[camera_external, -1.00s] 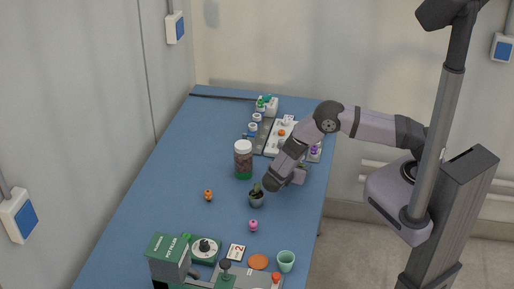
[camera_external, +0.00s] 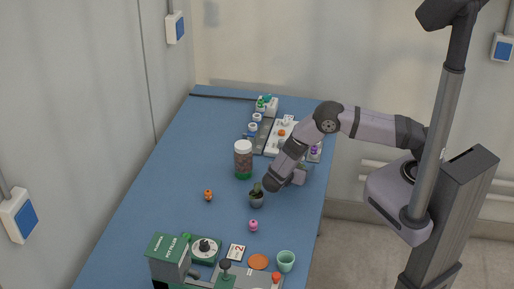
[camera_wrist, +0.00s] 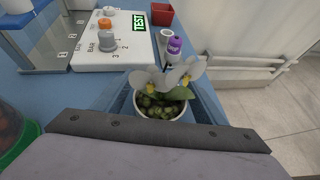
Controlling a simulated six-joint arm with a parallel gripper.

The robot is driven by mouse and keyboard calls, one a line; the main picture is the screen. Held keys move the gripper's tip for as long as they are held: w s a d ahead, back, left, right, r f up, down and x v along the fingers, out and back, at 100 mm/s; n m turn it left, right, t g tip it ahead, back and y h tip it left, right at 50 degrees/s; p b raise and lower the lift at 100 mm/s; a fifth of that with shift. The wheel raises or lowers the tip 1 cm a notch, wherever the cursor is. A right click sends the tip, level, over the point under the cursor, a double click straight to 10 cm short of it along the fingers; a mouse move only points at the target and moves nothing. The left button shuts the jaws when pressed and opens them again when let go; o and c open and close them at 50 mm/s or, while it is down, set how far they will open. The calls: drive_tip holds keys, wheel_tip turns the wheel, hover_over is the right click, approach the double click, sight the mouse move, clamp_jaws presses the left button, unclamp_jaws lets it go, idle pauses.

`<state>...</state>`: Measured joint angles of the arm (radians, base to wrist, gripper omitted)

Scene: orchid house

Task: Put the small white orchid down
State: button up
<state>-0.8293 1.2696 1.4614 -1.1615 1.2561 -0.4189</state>
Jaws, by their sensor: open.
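The small white orchid (camera_wrist: 172,80) has white petals with yellow centres. It stands upright in a round white pot (camera_wrist: 185,112) filled with green-brown bark, in the middle of the wrist view. My gripper (camera_wrist: 160,104) is open, with a finger on either side of the pot. Whether the fingers touch the pot cannot be told. In the external view my gripper (camera_external: 299,176) is low at the right edge of the blue table, and the orchid is mostly hidden there.
The table's left middle is clear.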

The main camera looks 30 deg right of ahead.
drive_tip(key=b+v, duration=0.4)
drive_tip(key=v, duration=0.6)
drive_tip(key=shift+s+a+b, duration=0.15)
drive_tip(key=shift+a+b, duration=0.05)
drive_tip(key=shift+b, duration=0.1)
drive_tip(key=shift+v, duration=0.8)
drive_tip(key=shift+r, duration=0.15)
drive_tip(key=shift+d, duration=0.1)
drive_tip(key=s+d+r+m+g+y+p, duration=0.1)
drive_tip(key=d+r+m+g+y, duration=0.15)
drive_tip(key=d+m, duration=0.35)
drive_tip(key=s+d+r+m+g+y+p, duration=0.1)
drive_tip(key=d+r+m+g, duration=0.25)
drive_tip(key=d, duration=0.45)
drive_tip(key=s+d+m+g+y+b, duration=0.1)
drive_tip(key=s+d+m+y+b, duration=0.1)
drive_tip(key=s+d+m+y, duration=0.5)
drive_tip(key=shift+s+d+f+m, duration=0.15)
drive_tip(key=shift+s+d+m, duration=0.9)
drive_tip(key=shift+s+m, duration=2.4)
